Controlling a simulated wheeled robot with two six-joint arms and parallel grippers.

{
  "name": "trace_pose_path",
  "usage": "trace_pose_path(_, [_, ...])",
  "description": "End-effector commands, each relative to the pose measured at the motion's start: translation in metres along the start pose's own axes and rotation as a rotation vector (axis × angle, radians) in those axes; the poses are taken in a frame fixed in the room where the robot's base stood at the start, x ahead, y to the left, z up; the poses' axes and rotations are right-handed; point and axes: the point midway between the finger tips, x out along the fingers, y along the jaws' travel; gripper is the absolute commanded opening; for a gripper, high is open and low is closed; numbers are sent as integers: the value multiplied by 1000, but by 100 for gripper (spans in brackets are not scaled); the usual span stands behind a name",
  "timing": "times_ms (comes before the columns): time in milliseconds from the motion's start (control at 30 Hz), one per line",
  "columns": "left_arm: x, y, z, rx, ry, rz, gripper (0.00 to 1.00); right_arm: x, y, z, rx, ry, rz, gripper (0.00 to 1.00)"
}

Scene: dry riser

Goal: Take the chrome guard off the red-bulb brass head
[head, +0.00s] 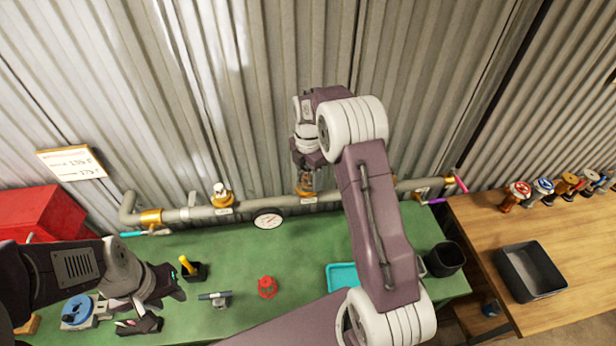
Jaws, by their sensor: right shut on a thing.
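The grey pipe (265,204) runs along the back of the green bench. My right gripper (308,172) reaches down to the middle brass head (305,192) on this pipe. It is shut on a small greyish guard (308,183) at that head. The jaws and wrist hide most of the guard, and I cannot make out the red bulb or whether the guard is clear of the head. Another brass head (222,196) with a pale top stands on the pipe to the left. My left gripper (171,308) is open and empty low over the bench's left side.
A red cap-like part (267,287), a small grey tool (215,298), a yellow-handled item in a black holder (188,268) and a teal tray (342,277) sit on the green bench (240,255). A round gauge (268,218) is at the pipe. A black bin (532,271) and several valve heads occupy the wooden table (480,230).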

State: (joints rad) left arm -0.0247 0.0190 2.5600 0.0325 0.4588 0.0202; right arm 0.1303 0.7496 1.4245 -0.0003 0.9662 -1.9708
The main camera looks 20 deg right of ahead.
Motion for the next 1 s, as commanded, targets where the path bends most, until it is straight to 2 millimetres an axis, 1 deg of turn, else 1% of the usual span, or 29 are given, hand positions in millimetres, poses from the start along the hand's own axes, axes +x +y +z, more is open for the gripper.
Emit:
trace_pose_path(33, [-3,0,0,0,0,0,36,-4,0,0,0,0,0,18])
trace_pose_path(1000, [-34,1,-4,0,0,0,36,-39,0,0,0,1,-1,18])
